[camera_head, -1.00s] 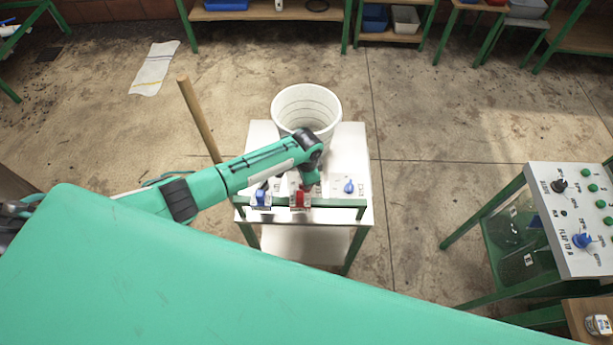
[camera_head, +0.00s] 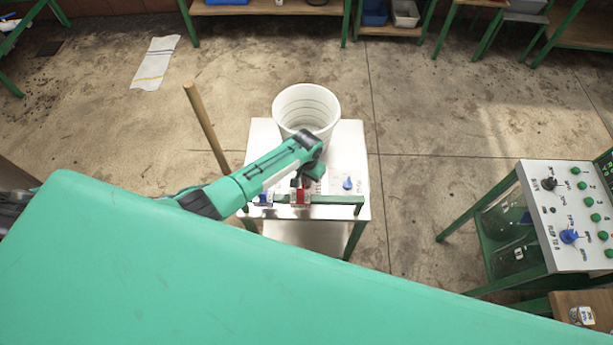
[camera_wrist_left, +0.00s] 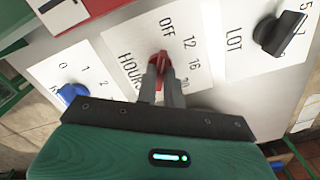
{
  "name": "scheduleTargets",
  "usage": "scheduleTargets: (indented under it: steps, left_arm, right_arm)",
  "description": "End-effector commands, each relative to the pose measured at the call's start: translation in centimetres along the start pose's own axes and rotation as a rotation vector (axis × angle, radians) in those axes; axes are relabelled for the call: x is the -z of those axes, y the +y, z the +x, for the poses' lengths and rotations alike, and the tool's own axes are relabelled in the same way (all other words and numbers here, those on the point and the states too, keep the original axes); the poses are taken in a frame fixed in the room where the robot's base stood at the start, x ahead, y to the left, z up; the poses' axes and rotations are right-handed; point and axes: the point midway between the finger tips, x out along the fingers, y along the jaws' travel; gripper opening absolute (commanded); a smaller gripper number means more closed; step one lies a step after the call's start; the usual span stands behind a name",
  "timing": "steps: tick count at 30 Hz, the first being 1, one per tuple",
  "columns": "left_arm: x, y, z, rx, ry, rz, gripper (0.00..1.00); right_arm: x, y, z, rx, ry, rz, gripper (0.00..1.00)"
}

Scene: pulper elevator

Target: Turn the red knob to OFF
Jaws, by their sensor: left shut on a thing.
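The red knob (camera_wrist_left: 158,59) sits on a white plate (camera_wrist_left: 118,43) printed with OFF, 12, 16, 20 and HOURS. My left gripper (camera_wrist_left: 160,72) is shut on the knob, with its two fingers on either side of it in the wrist view. The fingers hide part of the knob, so I cannot tell exactly which mark it points at. In the head view my left gripper (camera_head: 302,181) is over the small metal table (camera_head: 345,150), and it hides the knob there. My right gripper is not in view.
A blue knob (camera_wrist_left: 72,93) and a black knob (camera_wrist_left: 280,34) flank the red one. A white bucket (camera_head: 306,108) stands at the table's back, close to my arm. A wooden stick (camera_head: 207,125) leans on its left. A control panel (camera_head: 570,215) stands at right.

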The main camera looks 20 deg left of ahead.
Motion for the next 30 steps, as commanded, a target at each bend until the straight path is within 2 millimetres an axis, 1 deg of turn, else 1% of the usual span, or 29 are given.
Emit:
scheduleTargets:
  steps: [15, 16, 18, 19, 26, 30]
  left_arm:
    - [-0.02, 0.03, 0.04, -0.001, 0.0, -0.018, 0.0]
    - [-0.02, 0.03, 0.04, -0.001, 0.0, -0.018, 0.15]
    - [-0.02, 0.03, 0.03, -0.001, 0.0, -0.017, 0.29]
    - [-0.01, 0.03, 0.03, -0.001, 0.0, -0.017, 0.31]
    - [0.01, 0.01, 0.0, -0.001, 0.0, -0.017, 0.31]
    - [0.04, 0.0, -0.37, -0.001, 0.001, -0.016, 0.31]
  right_arm:
    - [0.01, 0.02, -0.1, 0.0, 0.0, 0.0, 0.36]
    - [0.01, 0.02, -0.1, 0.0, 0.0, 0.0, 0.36]
    - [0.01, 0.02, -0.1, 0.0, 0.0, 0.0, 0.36]
    - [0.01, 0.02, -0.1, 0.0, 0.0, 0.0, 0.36]
    - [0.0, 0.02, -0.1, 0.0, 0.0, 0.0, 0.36]
    - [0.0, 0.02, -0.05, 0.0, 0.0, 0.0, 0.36]
